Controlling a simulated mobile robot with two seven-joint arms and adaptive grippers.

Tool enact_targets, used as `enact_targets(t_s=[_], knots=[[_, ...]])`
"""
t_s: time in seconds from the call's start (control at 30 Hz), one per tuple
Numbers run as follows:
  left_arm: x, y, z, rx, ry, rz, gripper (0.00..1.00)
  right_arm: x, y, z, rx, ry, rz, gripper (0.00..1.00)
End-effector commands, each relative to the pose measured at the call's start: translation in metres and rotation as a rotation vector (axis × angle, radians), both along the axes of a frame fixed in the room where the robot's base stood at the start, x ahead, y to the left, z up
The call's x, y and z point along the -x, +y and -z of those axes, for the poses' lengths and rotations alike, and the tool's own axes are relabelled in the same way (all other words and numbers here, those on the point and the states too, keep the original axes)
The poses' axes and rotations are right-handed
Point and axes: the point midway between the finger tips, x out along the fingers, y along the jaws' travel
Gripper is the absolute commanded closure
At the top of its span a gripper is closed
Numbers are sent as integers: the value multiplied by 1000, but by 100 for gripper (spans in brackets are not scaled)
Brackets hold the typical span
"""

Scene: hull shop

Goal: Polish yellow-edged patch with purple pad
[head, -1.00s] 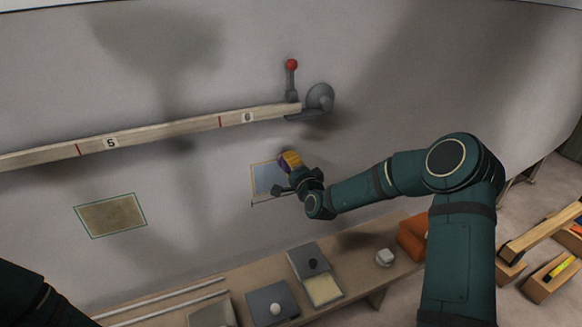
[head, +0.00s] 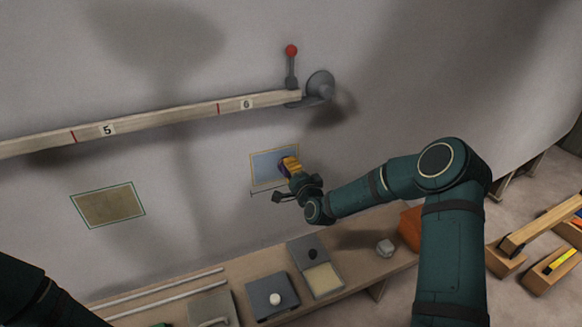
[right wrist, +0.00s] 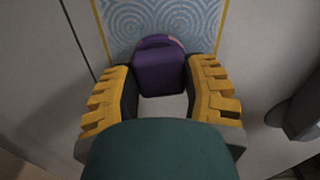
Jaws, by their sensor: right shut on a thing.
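The yellow-edged patch (head: 266,168) is on the grey hull wall below the right end of the numbered rail. Its face is blue-grey, and the right wrist view shows swirl marks on it (right wrist: 200,22) inside a yellow border. My right gripper (head: 293,172) is at the patch's right side, shut on the purple pad (right wrist: 158,70). The pad's far end is over the patch; I cannot tell whether it touches. The gripper hides part of the patch in the head view. My left gripper is out of view; only a dark part of my left arm shows at the lower left.
A green-edged brownish patch (head: 108,205) lies further left on the wall. The numbered rail (head: 170,117) with a red-knobbed lever (head: 291,52) runs above. Wooden boxes (head: 548,275) stand at right.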

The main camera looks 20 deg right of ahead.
Motion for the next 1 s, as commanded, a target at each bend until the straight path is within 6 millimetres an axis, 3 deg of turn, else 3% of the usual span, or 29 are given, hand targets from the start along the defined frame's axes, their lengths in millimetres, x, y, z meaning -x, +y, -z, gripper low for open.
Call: enact_targets(t_s=[1.0], knots=[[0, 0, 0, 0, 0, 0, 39, 1, 0, 61, -1, 1, 1, 84]])
